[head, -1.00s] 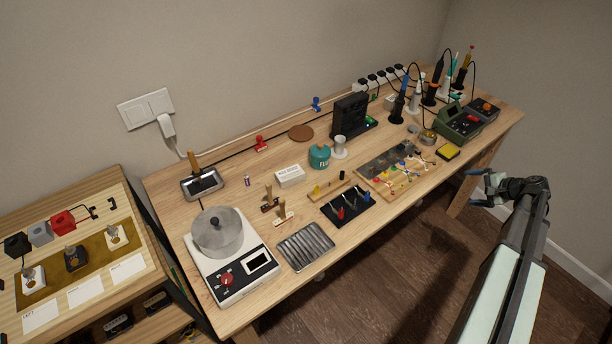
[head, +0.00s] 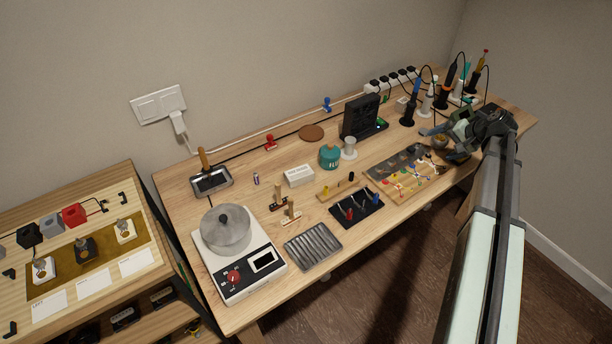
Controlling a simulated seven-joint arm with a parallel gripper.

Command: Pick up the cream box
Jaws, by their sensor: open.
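The cream box (head: 298,176) is a small, pale block with faint lettering on top. It lies flat near the middle of the wooden workbench, left of the teal flux jar. My gripper (head: 442,141) is open over the right part of the bench, well to the right of the box. Its fingers point left. The box is in full view and nothing touches it.
A teal flux jar (head: 329,157) and a white spool (head: 349,148) stand right of the box. Wooden pegs (head: 290,212) are in front. A hot plate with a pot (head: 227,230) is front left. A black stand (head: 360,118) rises behind right.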

